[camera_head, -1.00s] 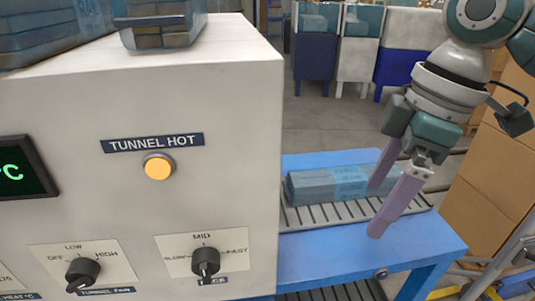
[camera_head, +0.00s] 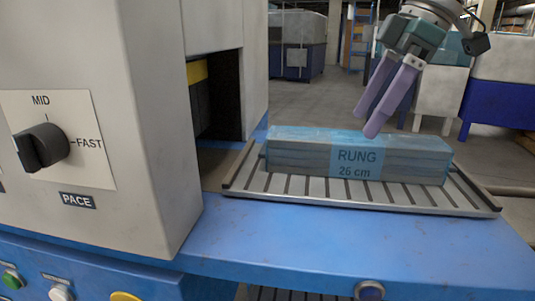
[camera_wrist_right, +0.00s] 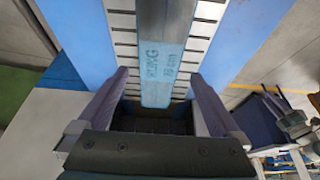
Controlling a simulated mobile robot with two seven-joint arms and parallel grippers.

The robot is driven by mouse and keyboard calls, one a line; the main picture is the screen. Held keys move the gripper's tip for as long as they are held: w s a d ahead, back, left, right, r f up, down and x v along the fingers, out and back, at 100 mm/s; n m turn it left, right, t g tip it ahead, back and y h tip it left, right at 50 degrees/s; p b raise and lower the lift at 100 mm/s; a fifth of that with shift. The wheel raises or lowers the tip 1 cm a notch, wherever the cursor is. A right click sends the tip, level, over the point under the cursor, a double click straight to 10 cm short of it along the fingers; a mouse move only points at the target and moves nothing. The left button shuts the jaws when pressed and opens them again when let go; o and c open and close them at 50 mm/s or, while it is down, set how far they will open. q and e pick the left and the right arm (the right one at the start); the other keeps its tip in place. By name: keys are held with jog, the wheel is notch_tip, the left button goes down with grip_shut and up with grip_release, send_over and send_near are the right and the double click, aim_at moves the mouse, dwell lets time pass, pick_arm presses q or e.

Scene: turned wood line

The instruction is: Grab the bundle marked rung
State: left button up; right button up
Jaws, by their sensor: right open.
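The bundle marked RUNG 26 cm (camera_head: 300,155) is a long blue-wrapped block lying on a slatted metal rack (camera_head: 420,202) at the tunnel's mouth. It also shows in the right wrist view (camera_wrist_right: 168,60), lengthwise and centred between the fingers. My right gripper (camera_head: 370,122) is open, its lilac fingers pointing down above and behind the bundle's right half, apparently not gripping it. In the right wrist view the open fingers (camera_wrist_right: 160,80) stand to either side of the bundle's line. My left gripper is not in view.
The white tunnel machine (camera_head: 165,130) with its PACE knob (camera_head: 40,148) stands left, its dark opening beside the rack. The blue table (camera_head: 300,245) is bare in front. Blue and white bins (camera_head: 500,90) stand behind on the floor.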

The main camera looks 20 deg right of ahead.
aim_at(357, 138)
jog(key=x, duration=0.3)
jog(key=b+x, duration=0.1)
jog(key=x, duration=0.1)
jog(key=shift+d+f, duration=0.2)
jog(key=shift+f, duration=0.05)
jog(key=shift+c, duration=0.2)
grip_shut()
dwell(0.3)
jog(key=shift+r, duration=0.1)
